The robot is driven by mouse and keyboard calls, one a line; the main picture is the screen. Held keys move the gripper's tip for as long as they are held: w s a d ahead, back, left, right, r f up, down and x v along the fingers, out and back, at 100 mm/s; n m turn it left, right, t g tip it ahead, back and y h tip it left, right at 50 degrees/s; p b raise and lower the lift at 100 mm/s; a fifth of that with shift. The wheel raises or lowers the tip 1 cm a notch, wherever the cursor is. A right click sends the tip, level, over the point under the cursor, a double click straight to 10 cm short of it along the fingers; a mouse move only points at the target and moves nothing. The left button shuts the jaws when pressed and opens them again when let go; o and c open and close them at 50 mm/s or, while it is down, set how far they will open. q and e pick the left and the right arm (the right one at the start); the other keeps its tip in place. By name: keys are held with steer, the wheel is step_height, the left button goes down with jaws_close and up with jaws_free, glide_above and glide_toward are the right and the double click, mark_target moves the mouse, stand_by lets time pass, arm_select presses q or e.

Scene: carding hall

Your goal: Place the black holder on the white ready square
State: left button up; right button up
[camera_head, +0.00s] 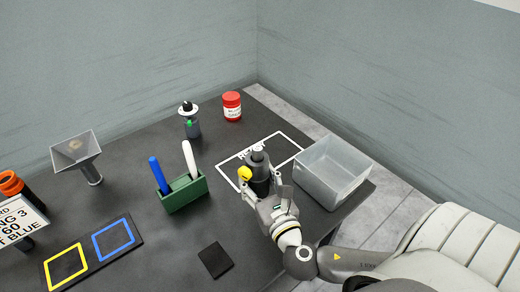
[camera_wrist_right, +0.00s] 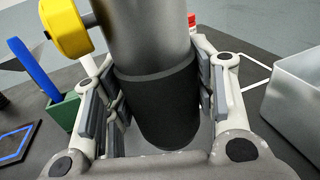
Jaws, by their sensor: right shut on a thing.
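The black holder (camera_head: 258,170) is a dark upright cylinder with a grey upper part and a yellow knob on its left side. My right gripper (camera_head: 265,190) is shut on its black lower body, as the right wrist view also shows, with finger pads on both sides of the holder (camera_wrist_right: 155,100). The white ready square (camera_head: 279,147) is a white outline with lettering on the dark table. In the head view the holder overlaps the square's near part and hides some of it. I cannot tell whether its base touches the table. My left gripper is not in view.
A clear grey bin (camera_head: 333,172) stands close right of the square. A green block (camera_head: 183,195) with a blue and a white stick is to the left. A red jar (camera_head: 232,107) and a dark bottle (camera_head: 192,127) stand behind. A black pad (camera_head: 215,260) lies in front.

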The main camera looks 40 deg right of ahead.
steer(key=w+d+r+m+h+p, duration=0.25)
steer(key=w+d+r, duration=0.25)
steer(key=d, duration=0.3)
steer(key=shift+g+h, duration=0.4)
steer(key=shift+h, duration=0.15)
steer(key=w+d+f+b, duration=0.2)
steer(key=w+f+b, duration=0.1)
steer(key=w+b, duration=0.1)
steer(key=w+d+f+b, duration=0.2)
steer(key=w+f+b, duration=0.1)
steer(key=f+b, duration=0.1)
steer(key=w+d+f+b, duration=0.1)
steer(key=w+f+b, duration=0.2)
steer(key=b, duration=0.3)
steer(key=shift+w+d+f+b, duration=0.15)
steer(key=shift+w+d, duration=0.05)
steer(key=shift+w, duration=0.25)
steer(key=shift+w+d+f+b, duration=0.1)
steer(key=shift+w+d+b, duration=0.1)
steer(key=shift+w, duration=0.2)
step_height(320, 180, down, 3)
steer(key=b, duration=0.3)
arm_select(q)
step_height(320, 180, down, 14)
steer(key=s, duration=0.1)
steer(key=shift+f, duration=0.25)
arm_select(e)
steer(key=shift+r, duration=0.1)
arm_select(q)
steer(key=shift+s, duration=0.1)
